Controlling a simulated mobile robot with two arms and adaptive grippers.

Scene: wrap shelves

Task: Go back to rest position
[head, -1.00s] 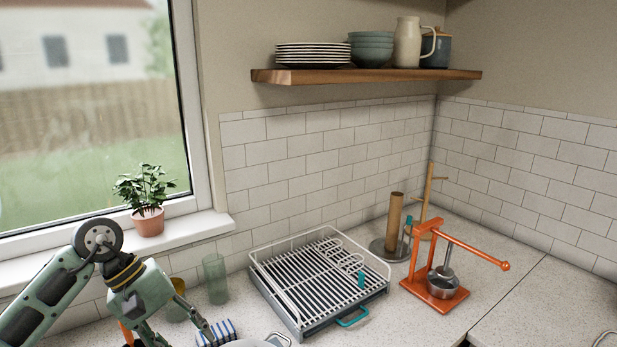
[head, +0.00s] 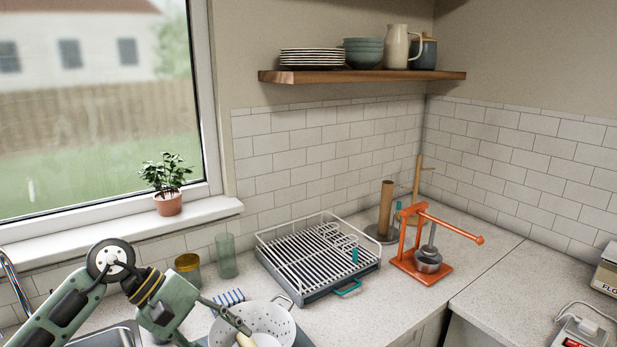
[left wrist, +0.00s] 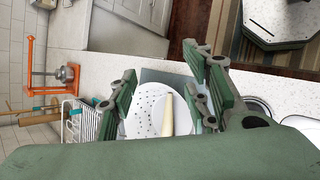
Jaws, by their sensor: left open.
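The handle also shows in the head view (head: 245,340). My right gripper is in neither view.
A dish rack (head: 318,262), a green glass (head: 226,256), a yellow jar (head: 188,271) and an orange press (head: 432,252) stand on the counter. A potted plant (head: 168,190) is on the sill. A wooden shelf (head: 365,76) holds crockery.

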